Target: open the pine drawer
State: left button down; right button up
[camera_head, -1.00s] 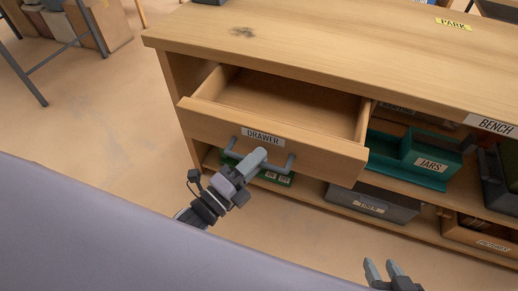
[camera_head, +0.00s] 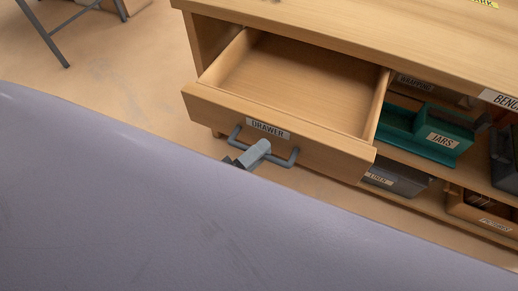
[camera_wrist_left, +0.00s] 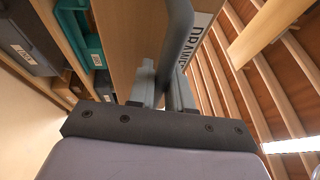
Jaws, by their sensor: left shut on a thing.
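The pine drawer (camera_head: 222,115) is pulled well out of the wooden bench, and its empty inside shows. Its front carries a label reading DRAWER and a grey bar handle (camera_head: 279,161). My left gripper (camera_head: 257,151) is shut on the handle near its middle. In the left wrist view the handle (camera_wrist_left: 178,45) runs between the fingers of the left gripper (camera_wrist_left: 163,92), with the drawer front (camera_wrist_left: 130,40) behind it. My right gripper is not in view.
The bench top (camera_head: 330,38) spans above the drawer. On the shelves to the right are a green JARS bin (camera_head: 440,146), a grey LINEN box (camera_head: 397,180) and a wooden PICTURES box (camera_head: 480,213). Bare floor (camera_head: 120,75) lies left of the bench.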

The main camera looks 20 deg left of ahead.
pick_arm(q)
jog(key=c, duration=1.1)
grip_release()
jog(key=v, duration=0.7)
jog(key=shift+f, duration=0.1)
